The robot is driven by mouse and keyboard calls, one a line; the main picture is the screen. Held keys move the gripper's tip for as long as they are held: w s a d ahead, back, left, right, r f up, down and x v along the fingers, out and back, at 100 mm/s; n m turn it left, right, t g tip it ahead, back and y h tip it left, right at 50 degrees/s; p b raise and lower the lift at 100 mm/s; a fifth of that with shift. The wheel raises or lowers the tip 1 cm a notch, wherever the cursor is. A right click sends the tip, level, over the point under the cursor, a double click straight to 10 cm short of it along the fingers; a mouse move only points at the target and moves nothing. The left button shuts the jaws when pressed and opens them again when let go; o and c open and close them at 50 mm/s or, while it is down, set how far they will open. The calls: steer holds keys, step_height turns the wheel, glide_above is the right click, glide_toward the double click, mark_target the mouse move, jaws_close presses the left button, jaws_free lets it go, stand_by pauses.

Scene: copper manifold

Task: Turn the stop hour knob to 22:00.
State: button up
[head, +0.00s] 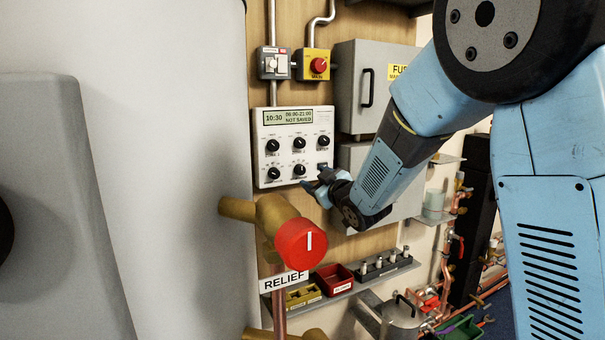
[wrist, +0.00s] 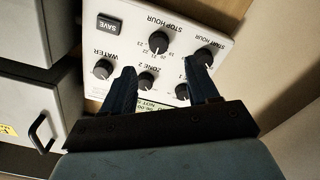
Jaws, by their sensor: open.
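The white controller panel (head: 262,150) hangs on the wooden wall; its display (head: 288,117) appears to read 10:30, 06:00-21:00, NOT SAVED. The black stop hour knob (head: 299,170) is in its lower row, middle. In the wrist view, the panel is upside down and the stop hour knob (wrist: 158,42) lies beyond and between the fingertips, uncovered; its exact pointer direction is too small to tell. My gripper (head: 316,181) is in front of the panel's lower right. In the wrist view my gripper (wrist: 163,72) is open and empty, its fingers either side of the zone 2 knob (wrist: 146,80).
The start hour knob (wrist: 204,57) and SAVE button (wrist: 109,25) flank the stop hour knob. A grey cabinet (head: 345,90) stands right of the panel. A red relief knob (head: 301,243) on a brass pipe juts out below. A large pale tank (head: 165,150) fills the left.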

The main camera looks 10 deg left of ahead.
mark_target(301, 171)
steer(key=shift+x, duration=3.9)
steer(key=c, duration=1)
steer(key=shift+a, duration=0.15)
